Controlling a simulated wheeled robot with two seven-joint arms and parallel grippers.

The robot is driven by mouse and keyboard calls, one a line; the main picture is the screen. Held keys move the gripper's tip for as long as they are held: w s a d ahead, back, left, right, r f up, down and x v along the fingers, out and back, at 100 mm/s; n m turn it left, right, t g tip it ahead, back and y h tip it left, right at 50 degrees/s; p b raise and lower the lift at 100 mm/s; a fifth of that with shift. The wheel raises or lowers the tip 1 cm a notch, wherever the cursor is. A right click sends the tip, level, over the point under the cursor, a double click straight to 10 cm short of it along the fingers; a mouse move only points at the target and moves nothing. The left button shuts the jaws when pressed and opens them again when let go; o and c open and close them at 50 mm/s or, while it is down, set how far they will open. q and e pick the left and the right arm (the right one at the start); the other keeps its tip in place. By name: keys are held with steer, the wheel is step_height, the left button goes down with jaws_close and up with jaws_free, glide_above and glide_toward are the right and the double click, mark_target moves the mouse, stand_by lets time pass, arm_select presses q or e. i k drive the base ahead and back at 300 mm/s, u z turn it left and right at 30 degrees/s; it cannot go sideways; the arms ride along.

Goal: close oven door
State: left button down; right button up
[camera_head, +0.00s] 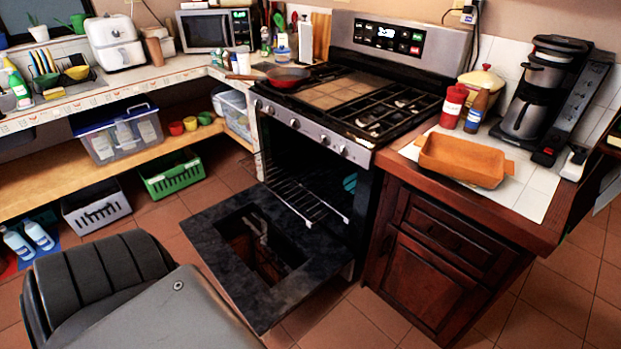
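The oven (360,90) stands against the back wall with its front facing the middle of the room. Its oven door (205,236) is open, lowered outward to about level. The door is dark with a rectangular window in its middle. Through the window shows a greyish, unclear shape (262,254) that I cannot identify. A wire rack (300,196) shows inside the dark oven cavity. The door's handle and underside are hidden. Neither of my grippers can be made out in this view.
A wooden cabinet (430,277) stands close to the oven's right side. An orange baking dish (462,160) is on its top. A red pan (287,76) is on the stove. Green (172,178) and grey (97,209) baskets stand at left. Tiled floor (345,325) is bare in front.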

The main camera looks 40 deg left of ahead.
mark_target(265, 256)
steer(key=z, duration=2)
steer(key=k, duration=1.25)
steer(key=u, duration=2)
steer(key=i, duration=0.5)
steer(key=u, duration=0.1)
